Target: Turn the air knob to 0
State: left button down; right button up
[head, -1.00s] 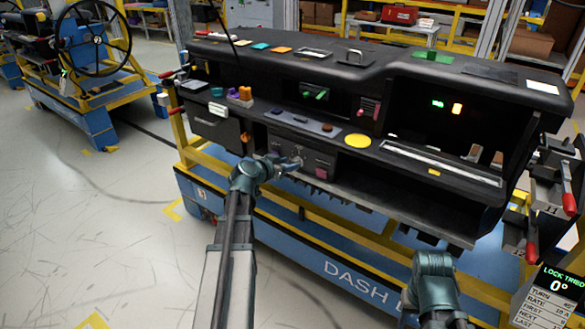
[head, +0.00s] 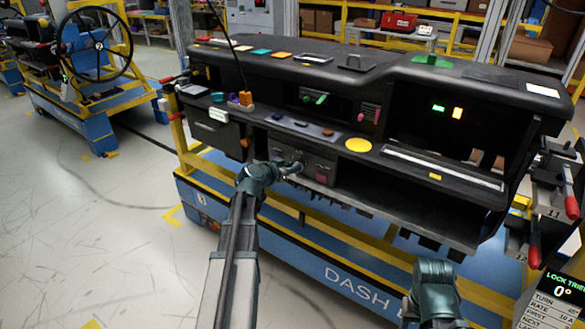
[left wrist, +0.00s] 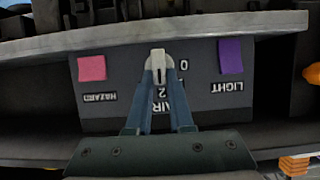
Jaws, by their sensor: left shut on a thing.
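The air knob (left wrist: 157,58) is a small light grey piece on the dark control panel (left wrist: 120,72), which appears upside down in the left wrist view. My left gripper (left wrist: 158,72) is shut on the knob, with its blue-grey fingers covering part of the "AIR" lettering. The "0" mark (left wrist: 184,65) is just right of the knob and the "2" mark (left wrist: 162,93) is behind the fingers' gap. In the head view my left gripper (head: 292,169) reaches the panel (head: 316,170). The knob's exact pointing is hard to tell. My right arm shows at the lower right, its fingertips unseen.
A pink hazard button (left wrist: 92,68) and a purple light button (left wrist: 230,57) flank the knob. A panel ledge (left wrist: 80,40) crosses close by the fingertips. The dashboard (head: 400,90) stands on a blue and yellow cart (head: 300,255). Open floor lies at left.

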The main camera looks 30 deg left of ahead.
pick_arm(q)
jog(key=shift+w, duration=0.15)
jog(key=shift+w+a+f+n+t+h+b, duration=0.1)
jog(key=shift+a+f+n+t+h+b, duration=0.25)
jog(key=shift+n+h+b, duration=1.25)
jog(key=shift+a+f+n+t+h+b, duration=0.4)
jog(key=shift+n+h+b, duration=0.4)
jog(key=shift+n+b, duration=1.55)
jog(key=shift+w+a+f+n+t+h+b, duration=0.2)
jog(key=shift+n+t+h+b, duration=0.25)
jog(key=shift+n+h+b, duration=1.5)
jog(key=shift+s+n+y+p, duration=0.15)
jog(key=shift+n+y+p, duration=0.6)
jog(key=shift+n, duration=0.15)
jog(key=c, duration=0.8)
grip_release()
jog(key=shift+d+r, duration=0.1)
jog(key=shift+d+f, duration=0.1)
jog(key=shift+f, duration=0.1)
